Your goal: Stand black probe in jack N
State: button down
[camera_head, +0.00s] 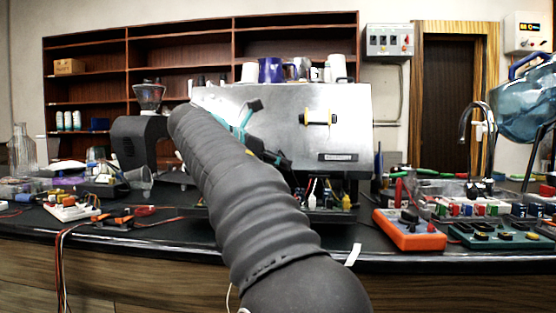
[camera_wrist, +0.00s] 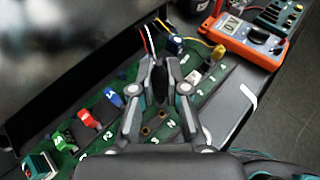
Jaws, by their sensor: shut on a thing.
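My gripper (camera_wrist: 160,88) is in the middle of the wrist view, over a green terminal board (camera_wrist: 197,101). Its fingers are shut on a dark, slim thing, which looks like the black probe (camera_wrist: 158,73). The probe's tip is hidden, so I cannot tell whether it touches the board. A white letter N (camera_wrist: 171,124) is printed on the board's dark front strip. In the head view my arm hides most of the gripper and the board.
Red (camera_wrist: 89,118), green (camera_wrist: 65,140) and blue (camera_wrist: 113,98) connectors stand on the board's left part. An orange multimeter (camera_wrist: 245,38) lies to the right; it also shows in the head view (camera_head: 408,230). The brewer's steel panel (camera_head: 345,110) rises behind. Loose wires (camera_wrist: 150,38) stand beyond the fingertips.

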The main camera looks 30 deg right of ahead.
jog(key=shift+f+b, duration=1.85)
jog(key=shift+b, duration=0.1)
jog(key=shift+r, duration=0.25)
jog(key=shift+a+f+p, duration=0.1)
jog(key=shift+a+p, duration=0.15)
jog(key=shift+p, duration=0.65)
jog(key=shift+f+p, duration=0.7)
jog(key=shift+p, duration=0.3)
dwell(1.1)
jog(key=c, duration=1.1)
grip_release()
